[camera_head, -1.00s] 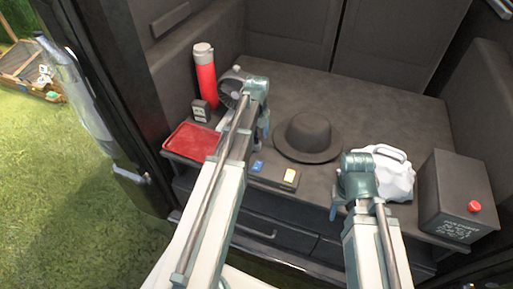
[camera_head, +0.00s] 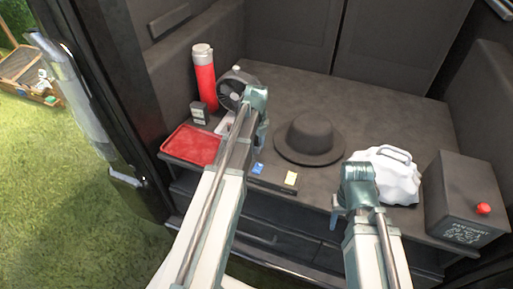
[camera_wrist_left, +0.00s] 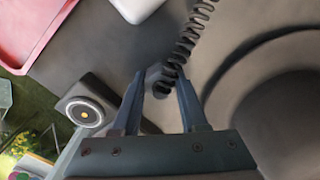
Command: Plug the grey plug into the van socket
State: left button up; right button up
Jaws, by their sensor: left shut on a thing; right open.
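My left gripper (camera_wrist_left: 160,85) is shut on the grey plug (camera_wrist_left: 154,74), whose body shows between the fingertips in the left wrist view. A black coiled cord (camera_wrist_left: 188,35) runs up from it. The van socket (camera_wrist_left: 84,112), a grey block with a dark round face and yellow centre, is left of the fingers, apart from the plug. In the head view my left gripper (camera_head: 262,135) is over the van counter, left of the hat; the plug and socket cannot be made out there. My right gripper (camera_head: 342,212) is open at the counter's front edge.
A red tray (camera_head: 190,146), a red flask (camera_head: 204,80) and a fan (camera_head: 232,92) stand at the left. A black hat (camera_head: 310,135), a white bag (camera_head: 385,178) and a dark box with a red button (camera_head: 470,185) are to the right. The counter's back (camera_head: 360,100) is clear.

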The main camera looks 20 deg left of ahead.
aim_at(256, 142)
pick_arm(q)
grip_shut()
jog(key=shift+r+p, duration=0.9)
notch_tip(256, 142, up, 2)
jog(key=shift+r+p, duration=0.1)
jog(key=shift+p, duration=0.95)
jog(key=s+a, duration=0.3)
jog(key=s, duration=0.1)
jog(key=s+a, duration=0.4)
jog(key=s+a+r+p, duration=0.1)
jog(key=s+a, duration=0.2)
jog(key=s, duration=0.1)
jog(key=shift+a, duration=0.3)
